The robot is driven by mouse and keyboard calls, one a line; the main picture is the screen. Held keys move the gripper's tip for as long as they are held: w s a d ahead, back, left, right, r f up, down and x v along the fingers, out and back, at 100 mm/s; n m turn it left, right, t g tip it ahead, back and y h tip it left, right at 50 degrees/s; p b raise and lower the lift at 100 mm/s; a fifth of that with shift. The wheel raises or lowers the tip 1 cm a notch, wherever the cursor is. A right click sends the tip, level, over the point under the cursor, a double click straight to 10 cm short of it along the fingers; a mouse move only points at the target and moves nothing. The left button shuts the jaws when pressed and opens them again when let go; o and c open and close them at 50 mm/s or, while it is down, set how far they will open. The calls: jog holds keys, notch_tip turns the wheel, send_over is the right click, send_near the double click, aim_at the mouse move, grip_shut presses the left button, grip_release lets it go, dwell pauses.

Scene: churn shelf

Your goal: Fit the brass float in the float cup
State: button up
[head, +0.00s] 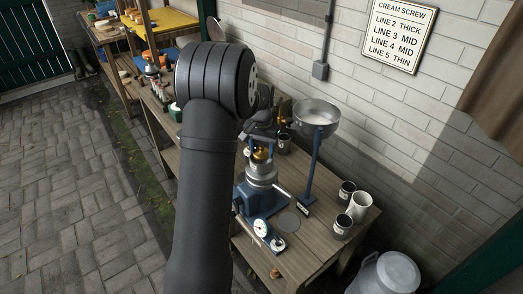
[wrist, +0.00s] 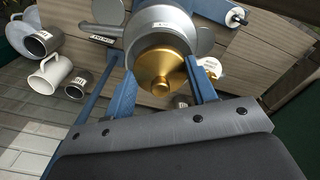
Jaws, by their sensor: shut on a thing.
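The brass float (wrist: 160,68) is a round, gold-coloured piece with a small knob, held between the two blue fingers of my gripper (wrist: 163,88). In the head view the float (head: 262,155) shows just above the silver-grey top of the blue-based machine, with my gripper (head: 261,146) pointing down around it. The float cup (wrist: 160,25) appears to be the grey round metal body right behind the float in the wrist view. The float overlaps its opening there. I cannot tell whether the float is above the rim or partly inside.
A steel bowl (head: 316,113) on a blue post stands close to the right. A dial gauge (head: 262,228) lies in front of the machine. A white jug (head: 360,206) and dark-mouthed metal cups (head: 342,226) stand at the bench's right end. A brick wall runs behind.

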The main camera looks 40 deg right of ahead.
jog(key=shift+r, duration=0.65)
jog(key=shift+r, duration=0.15)
jog(key=shift+f, duration=1.05)
dwell(1.3)
jog(key=o, duration=1.3)
jog(key=shift+r, duration=3.7)
jog(key=shift+f, duration=0.1)
jog(key=shift+f, duration=3.25)
